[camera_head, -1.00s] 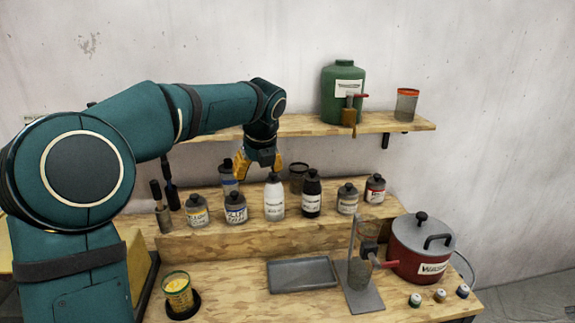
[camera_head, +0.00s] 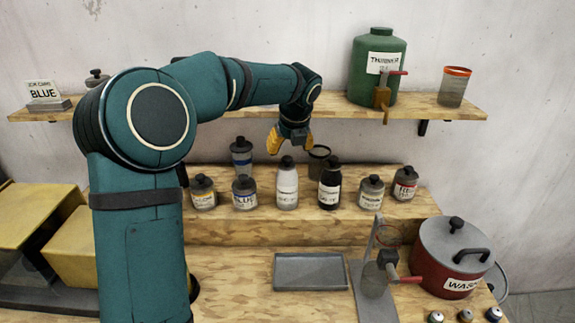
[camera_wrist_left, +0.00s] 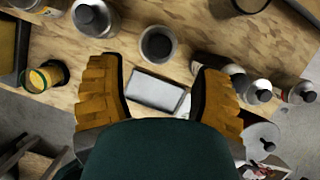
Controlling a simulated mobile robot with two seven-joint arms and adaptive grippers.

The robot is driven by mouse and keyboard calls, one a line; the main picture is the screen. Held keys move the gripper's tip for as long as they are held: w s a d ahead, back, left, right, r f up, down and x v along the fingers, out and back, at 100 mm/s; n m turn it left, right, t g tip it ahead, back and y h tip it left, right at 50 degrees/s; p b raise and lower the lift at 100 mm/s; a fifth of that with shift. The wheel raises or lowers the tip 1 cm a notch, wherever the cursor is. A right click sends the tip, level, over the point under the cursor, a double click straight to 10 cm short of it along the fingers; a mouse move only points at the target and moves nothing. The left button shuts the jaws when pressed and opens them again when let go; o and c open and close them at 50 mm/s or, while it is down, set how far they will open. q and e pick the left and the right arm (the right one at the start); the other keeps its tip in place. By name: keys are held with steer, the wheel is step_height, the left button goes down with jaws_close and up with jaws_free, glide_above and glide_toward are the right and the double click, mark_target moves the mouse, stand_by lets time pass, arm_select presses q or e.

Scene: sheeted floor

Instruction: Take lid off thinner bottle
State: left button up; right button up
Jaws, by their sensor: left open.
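On the step below is a row of small dark-capped bottles. Among them are a white bottle (camera_head: 287,184) and a black bottle (camera_head: 330,186), whose labels I cannot read. My left gripper (camera_head: 290,143) is open and empty, pointing down just above and behind the white bottle's cap in the head view. In the left wrist view its yellow fingers (camera_wrist_left: 160,90) are spread wide with nothing between them. My right gripper is not in view.
A clear jar with an orange rim (camera_head: 454,87) stands beside the jug. A grey tray (camera_head: 311,271) lies in front, with a metal stand (camera_head: 372,290) and a red pot (camera_head: 448,268) to its right. Yellow boxes (camera_head: 75,246) are at the left.

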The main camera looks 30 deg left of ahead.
mark_target(287, 158)
arm_select(q)
steer(key=shift+a+x, duration=0.2)
steer(key=shift+x, duration=3.05)
steer(key=shift+w+r, duration=0.1)
steer(key=shift+r, duration=0.05)
steer(key=c, duration=0.9)
